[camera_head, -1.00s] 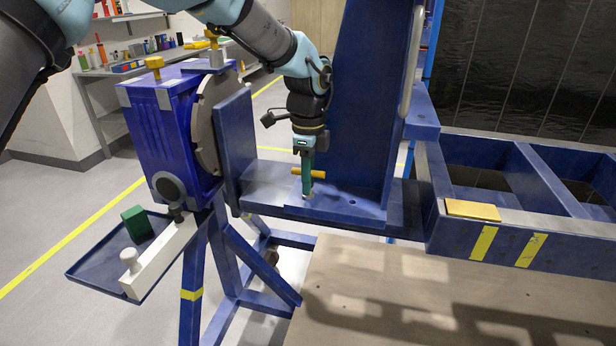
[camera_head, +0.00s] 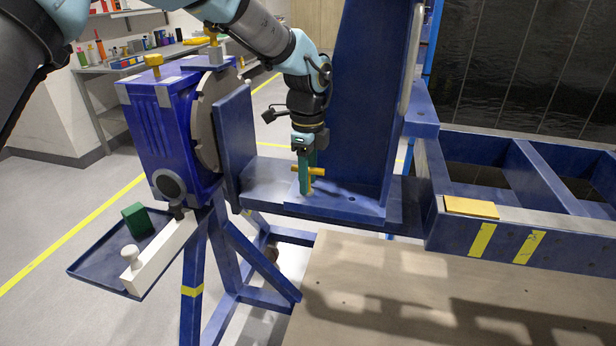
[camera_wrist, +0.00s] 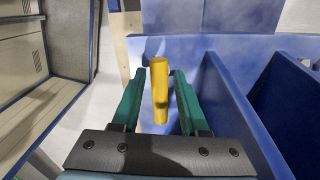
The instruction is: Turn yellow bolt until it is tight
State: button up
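The yellow bolt (camera_head: 316,172), with a crossbar handle, stands on the blue plate of the jig (camera_head: 352,208) in the head view. My gripper (camera_head: 306,188) reaches down to it from above, with its green fingers beside the bolt. In the wrist view, the yellow bolt (camera_wrist: 160,95) lies between the two green fingers of my gripper (camera_wrist: 159,78). A narrow gap shows on each side, so the fingers are open around the bolt and not clamped on it. The bolt's lower end is partly hidden, and I cannot tell how tight it is.
A tall blue upright (camera_head: 362,100) stands right behind my gripper. A blue rotary unit (camera_head: 172,130) with yellow-topped knobs is on the left, above a tray (camera_head: 88,262) with a green block (camera_head: 137,219). A blue frame (camera_head: 480,235) with a yellow plate (camera_head: 471,208) is at right.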

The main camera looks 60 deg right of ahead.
jog(key=shift+o, duration=0.4)
notch_tip(320, 180, up, 11)
jog(key=shift+f+b, duration=0.1)
jog(key=shift+b, duration=1.1)
